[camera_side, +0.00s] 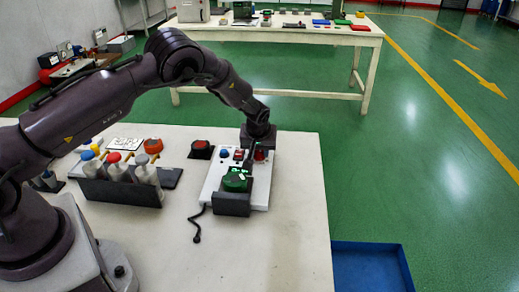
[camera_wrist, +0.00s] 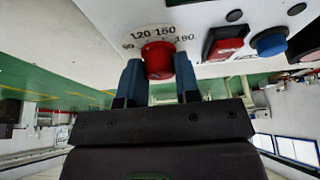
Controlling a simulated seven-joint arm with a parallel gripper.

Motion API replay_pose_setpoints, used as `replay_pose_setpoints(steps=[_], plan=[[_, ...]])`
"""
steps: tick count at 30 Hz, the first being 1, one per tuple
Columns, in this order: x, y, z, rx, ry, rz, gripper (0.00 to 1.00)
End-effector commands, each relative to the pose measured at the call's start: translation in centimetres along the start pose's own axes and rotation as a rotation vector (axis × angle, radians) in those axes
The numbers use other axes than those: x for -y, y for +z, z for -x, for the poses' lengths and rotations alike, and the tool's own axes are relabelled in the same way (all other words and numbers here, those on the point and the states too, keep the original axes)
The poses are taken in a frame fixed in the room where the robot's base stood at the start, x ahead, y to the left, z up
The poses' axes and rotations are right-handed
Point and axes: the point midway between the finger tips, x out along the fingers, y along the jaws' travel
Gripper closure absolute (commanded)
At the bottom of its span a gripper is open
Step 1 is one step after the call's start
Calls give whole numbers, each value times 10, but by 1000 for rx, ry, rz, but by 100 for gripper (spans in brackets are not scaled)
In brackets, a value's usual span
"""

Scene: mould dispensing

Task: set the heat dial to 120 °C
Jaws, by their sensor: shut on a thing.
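The red heat dial (camera_wrist: 158,58) sits on a white panel (camera_wrist: 215,16) in the wrist view. Printed numbers 90, 120, 150 and 180 run in an arc above it. The dial's pointer mark is too small to read with certainty. My gripper (camera_wrist: 159,78) has one blue-grey finger on each side of the dial and is shut on it. In the side view my gripper (camera_side: 257,145) is at the far right part of the white unit (camera_side: 212,184), and the dial (camera_side: 260,154) is partly hidden beneath it.
A red switch (camera_wrist: 224,43) and a blue button (camera_wrist: 270,43) are on the panel beside the dial. A green item (camera_side: 236,180) rests at a dark block (camera_side: 232,204) on the unit's near end. A rack of capped bottles (camera_side: 120,190) stands left. The near right tabletop is clear.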

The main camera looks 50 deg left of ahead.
Motion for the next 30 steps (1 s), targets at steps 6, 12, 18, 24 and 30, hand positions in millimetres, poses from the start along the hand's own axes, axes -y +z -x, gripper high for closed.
replay_pose_setpoints(steps=[6, 12, 18, 24, 30], plan=[[0, 0, 1, 2, 35, -83, 93], [0, 0, 1, 3, 48, -117, 93], [0, 0, 1, 3, 50, -122, 93], [0, 0, 1, 3, 49, -121, 93], [0, 0, 1, 2, 49, -120, 44]])
